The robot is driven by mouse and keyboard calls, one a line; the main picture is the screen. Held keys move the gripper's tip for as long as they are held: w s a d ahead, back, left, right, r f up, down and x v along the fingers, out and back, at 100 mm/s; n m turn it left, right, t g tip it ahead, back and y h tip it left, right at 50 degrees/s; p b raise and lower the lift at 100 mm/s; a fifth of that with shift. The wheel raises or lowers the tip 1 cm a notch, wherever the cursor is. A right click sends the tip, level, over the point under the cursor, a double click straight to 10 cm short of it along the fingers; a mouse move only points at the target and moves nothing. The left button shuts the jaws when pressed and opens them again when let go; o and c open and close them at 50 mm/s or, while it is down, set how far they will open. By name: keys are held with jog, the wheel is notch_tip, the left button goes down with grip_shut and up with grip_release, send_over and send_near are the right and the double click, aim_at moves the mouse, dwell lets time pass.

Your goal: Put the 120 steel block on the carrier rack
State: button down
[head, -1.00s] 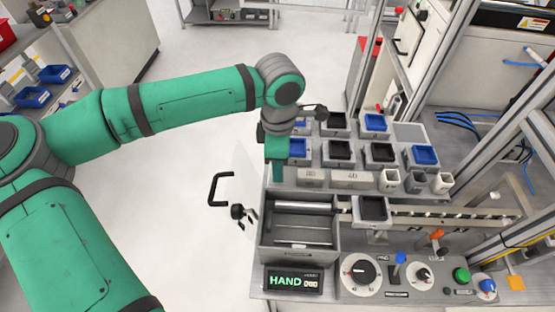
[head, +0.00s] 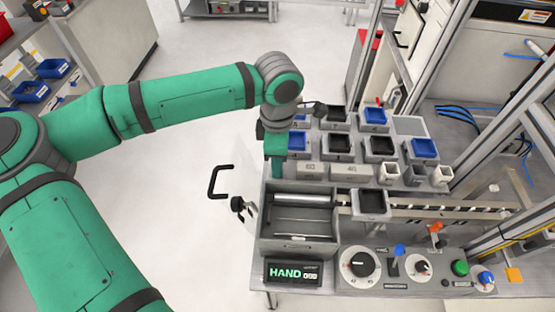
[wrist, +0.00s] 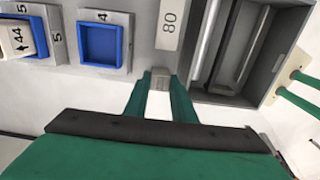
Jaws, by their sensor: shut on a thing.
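My gripper (wrist: 159,82) is shut on a small grey metal block (wrist: 158,79) in the wrist view; no number is readable on it. In the head view my gripper (head: 277,170) points down at the left edge of the grey rack (head: 312,180), beside a blue square pocket (head: 297,140), and hides the block. The rack carries several blue and black square pockets. In the wrist view, the blue pocket (wrist: 101,44) marked 4 is empty and lies left of the block. A plate marked 80 (wrist: 170,25) is just above it.
A grey open bin (head: 299,246) with a metal rod is in front of the rack. A grey carrier with a black pocket (head: 372,203) sits on the conveyor. Small cups (head: 415,175) stand at the rack's right front. A control panel (head: 400,270) and HAND display (head: 293,272) are nearest.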

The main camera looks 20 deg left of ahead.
jog(key=c, duration=1.4)
grip_release()
jog(key=shift+r, duration=3.5)
